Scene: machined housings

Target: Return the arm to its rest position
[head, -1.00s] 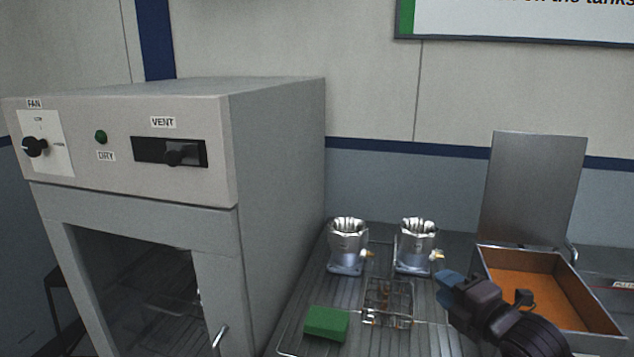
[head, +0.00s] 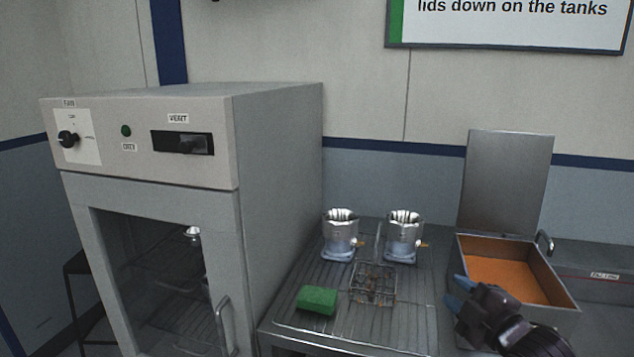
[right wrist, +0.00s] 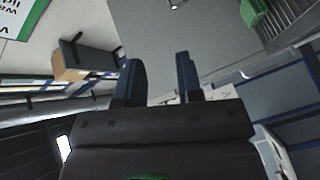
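My right gripper (head: 459,293) is at the lower right of the head view, in front of the open tank and to the right of the draining rack. In the right wrist view its two blue fingers (right wrist: 158,82) stand apart with nothing between them. No object is held. My left gripper is not in view.
Two metal housings (head: 340,236) (head: 404,237) stand upright on the draining rack (head: 335,328), with a wire basket (head: 373,284) and a green block (head: 317,300). The tank (head: 567,297) holds orange-brown contents, lid (head: 508,183) raised. A grey drying cabinet (head: 280,190) stands left.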

